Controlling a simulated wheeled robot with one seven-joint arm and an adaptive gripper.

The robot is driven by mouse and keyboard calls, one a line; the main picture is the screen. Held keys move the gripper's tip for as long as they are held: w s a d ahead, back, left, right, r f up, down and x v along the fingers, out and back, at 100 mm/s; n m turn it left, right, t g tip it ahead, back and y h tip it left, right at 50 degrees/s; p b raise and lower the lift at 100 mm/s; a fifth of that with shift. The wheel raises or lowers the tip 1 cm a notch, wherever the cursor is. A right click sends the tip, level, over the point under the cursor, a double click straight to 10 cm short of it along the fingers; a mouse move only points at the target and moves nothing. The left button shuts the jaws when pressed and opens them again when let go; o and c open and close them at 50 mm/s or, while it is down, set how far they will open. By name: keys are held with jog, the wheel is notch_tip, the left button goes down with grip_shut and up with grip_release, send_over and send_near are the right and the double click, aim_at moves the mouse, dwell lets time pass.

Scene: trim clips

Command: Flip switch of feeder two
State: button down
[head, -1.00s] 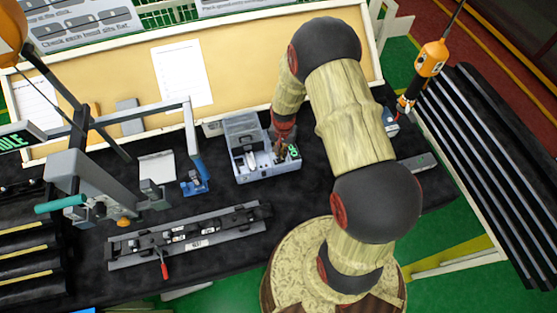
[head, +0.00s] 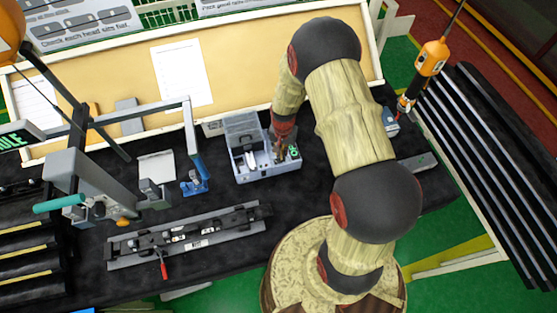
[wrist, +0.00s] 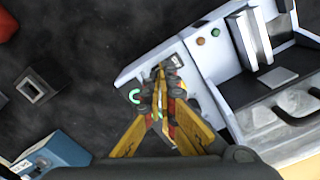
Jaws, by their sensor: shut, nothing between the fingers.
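A light grey feeder box (head: 268,173) with a raised lid stands on the dark bench in the head view. It also shows in the wrist view (wrist: 215,62), with its inner parts at the right. My gripper (wrist: 160,76) is shut and empty, its yellow fingers at the box's left panel. A small dark-and-grey part (wrist: 175,61), possibly a switch, sits right by the fingertips. I cannot tell whether they touch, nor its position. A green ring (wrist: 134,96) lies left of the fingers. In the head view my gripper (head: 281,150) is partly hidden at the box's right side.
A blue clamp-like device (head: 194,184) stands left of the box. A long rail fixture (head: 190,235) with a red handle lies in front. A blue-grey block (wrist: 48,155) shows at lower left in the wrist view. Bare bench lies between box and rail.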

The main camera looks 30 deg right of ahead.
jog(key=shift+f+b, duration=0.7)
jog(key=shift+f, duration=0.25)
dwell(0.4)
jog(key=shift+r, duration=0.1)
jog(key=shift+r+p, duration=1.95)
jog(key=shift+r, duration=1.55)
jog(key=shift+s+f, duration=0.1)
jog(key=shift+f, duration=0.05)
